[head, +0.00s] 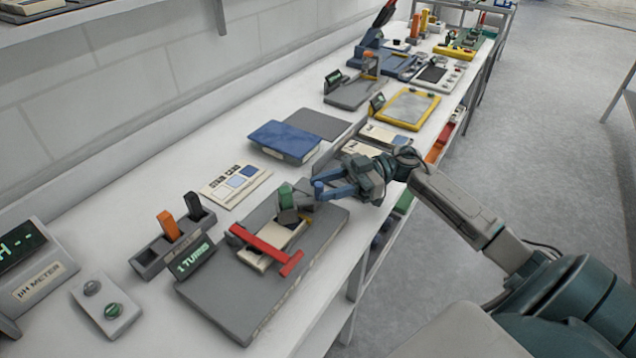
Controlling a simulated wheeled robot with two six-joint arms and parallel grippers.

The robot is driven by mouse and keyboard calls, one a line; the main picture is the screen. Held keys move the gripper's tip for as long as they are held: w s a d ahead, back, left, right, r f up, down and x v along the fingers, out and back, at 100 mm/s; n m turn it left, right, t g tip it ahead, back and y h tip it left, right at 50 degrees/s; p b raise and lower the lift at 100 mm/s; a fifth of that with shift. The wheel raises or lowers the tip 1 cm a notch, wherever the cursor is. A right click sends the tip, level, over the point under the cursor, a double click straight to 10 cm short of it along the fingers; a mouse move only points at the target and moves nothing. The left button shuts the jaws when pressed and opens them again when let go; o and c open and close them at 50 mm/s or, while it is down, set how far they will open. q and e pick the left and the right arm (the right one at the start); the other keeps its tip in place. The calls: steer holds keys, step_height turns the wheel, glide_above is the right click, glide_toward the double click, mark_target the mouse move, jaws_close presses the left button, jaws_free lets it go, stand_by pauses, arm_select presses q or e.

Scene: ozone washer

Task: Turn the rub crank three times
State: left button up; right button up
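The rub crank stands on a grey base plate (215,308). Its green knob (286,195) is upright over a dark round hub (288,216). A red bar (265,250) lies across a pale block in front of the crank. A small display (195,257) at the plate's left edge reads "1 TURNS". My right gripper (318,188), with blue fingers, is just right of the green knob; its fingers look spread apart, with the knob outside them. Whether a fingertip touches the grey part beside the knob is hard to tell. My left gripper is out of view.
A rack with an orange and a dark handle (172,245) stands left of the plate. A pH meter (38,262) and a two-button box (106,305) are farther left. More devices line the far bench.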

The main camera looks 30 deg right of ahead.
steer(key=shift+a+r, duration=0.1)
steer(key=shift+a, duration=0.9)
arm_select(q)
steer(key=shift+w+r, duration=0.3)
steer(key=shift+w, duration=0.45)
arm_select(e)
steer(key=shift+w+a, duration=0.1)
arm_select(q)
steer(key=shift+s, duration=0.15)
arm_select(e)
steer(key=shift+c, duration=0.7)
jaws_close()
arm_select(q)
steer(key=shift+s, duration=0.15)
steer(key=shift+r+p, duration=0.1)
steer(key=shift+p, duration=0.2)
